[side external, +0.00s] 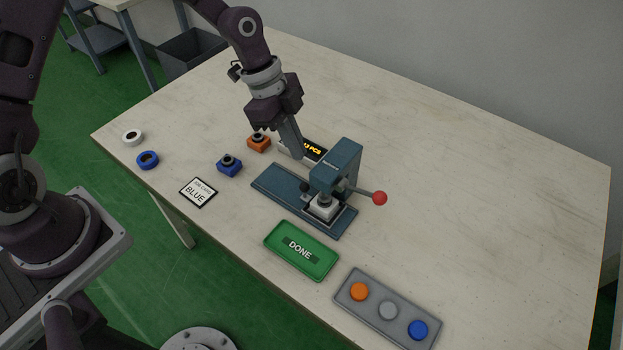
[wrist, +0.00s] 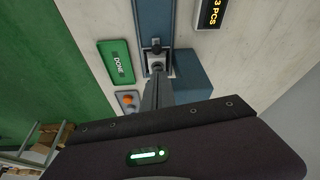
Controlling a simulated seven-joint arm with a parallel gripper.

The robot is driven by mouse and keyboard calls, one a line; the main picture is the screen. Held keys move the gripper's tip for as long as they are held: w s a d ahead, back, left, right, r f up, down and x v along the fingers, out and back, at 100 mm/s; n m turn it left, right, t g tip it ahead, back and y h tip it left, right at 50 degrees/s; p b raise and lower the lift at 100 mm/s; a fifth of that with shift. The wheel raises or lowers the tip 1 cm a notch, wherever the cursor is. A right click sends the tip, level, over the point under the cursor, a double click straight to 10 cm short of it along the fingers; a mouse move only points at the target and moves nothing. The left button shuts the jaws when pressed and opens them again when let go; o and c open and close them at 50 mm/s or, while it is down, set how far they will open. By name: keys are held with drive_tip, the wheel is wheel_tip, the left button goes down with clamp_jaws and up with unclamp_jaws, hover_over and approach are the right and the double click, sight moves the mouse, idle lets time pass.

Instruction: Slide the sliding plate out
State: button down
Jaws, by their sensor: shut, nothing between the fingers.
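The blue-grey press (side external: 338,168) stands on a long base rail (side external: 275,187) mid-table, its red-tipped lever (side external: 379,198) to the right. The sliding plate (side external: 323,208) appears as a pale block under the press head, with a dark knob (side external: 305,186) at its left end. In the wrist view the plate (wrist: 156,64) and knob (wrist: 156,46) lie on the rail just beyond my fingertips. My gripper (side external: 300,156) is shut and empty, pointing down beside the press head on its far side. I cannot tell whether it touches the press.
A green DONE tray (side external: 284,262) and a grey button panel (side external: 368,315) lie in front. Blue (side external: 229,167) and orange (side external: 258,145) pieces, a BLUE card (side external: 198,192) and two rings lie left. A counter display (side external: 314,150) stands behind. The table's right side is clear.

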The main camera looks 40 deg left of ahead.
sight(317, 195)
drive_tip(key=x, duration=1)
drive_tip(key=shift+a, duration=0.15)
drive_tip(key=a, duration=1.2)
drive_tip(key=shift+a, duration=0.1)
drive_tip(key=v, duration=1)
drive_tip(key=shift+d, duration=0.25)
